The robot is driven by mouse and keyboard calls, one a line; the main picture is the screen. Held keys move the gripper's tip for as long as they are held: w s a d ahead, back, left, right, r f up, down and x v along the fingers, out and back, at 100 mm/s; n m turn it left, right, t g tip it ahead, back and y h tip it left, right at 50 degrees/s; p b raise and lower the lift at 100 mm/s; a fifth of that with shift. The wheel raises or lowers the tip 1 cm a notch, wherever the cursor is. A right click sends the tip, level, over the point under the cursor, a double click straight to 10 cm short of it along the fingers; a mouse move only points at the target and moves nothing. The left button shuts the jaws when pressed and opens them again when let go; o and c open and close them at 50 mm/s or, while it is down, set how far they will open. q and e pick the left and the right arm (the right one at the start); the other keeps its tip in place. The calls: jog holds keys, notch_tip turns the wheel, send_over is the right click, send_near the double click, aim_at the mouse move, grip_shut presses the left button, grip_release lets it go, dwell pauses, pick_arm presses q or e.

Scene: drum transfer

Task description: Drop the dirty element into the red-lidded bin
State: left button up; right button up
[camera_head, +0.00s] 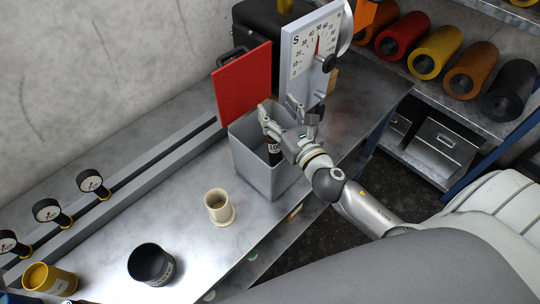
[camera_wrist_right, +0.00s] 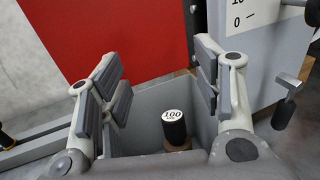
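The grey bin (camera_head: 253,176) stands on the bench with its red lid (camera_head: 243,84) raised. The lid also fills the back of the right wrist view (camera_wrist_right: 120,30). My right gripper (camera_head: 279,112) is over the bin's mouth, its fingers spread wide with nothing between the pads. A dark cylinder (camera_head: 274,158) with a white label is inside the bin, below the fingers. In the right wrist view the dark cylinder (camera_wrist_right: 173,130) shows a white end marked 100 and is apart from both fingers. Whether it rests on the bin's floor is hidden.
A dial scale (camera_head: 299,70) stands close behind the bin. Gauges (camera_head: 90,181) line the left. Coloured rolls (camera_head: 403,36) lie on the right shelf.

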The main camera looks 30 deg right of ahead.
jog(key=shift+f, duration=0.1)
jog(key=s, duration=1.2)
dwell(0.4)
jog(key=shift+d, duration=0.15)
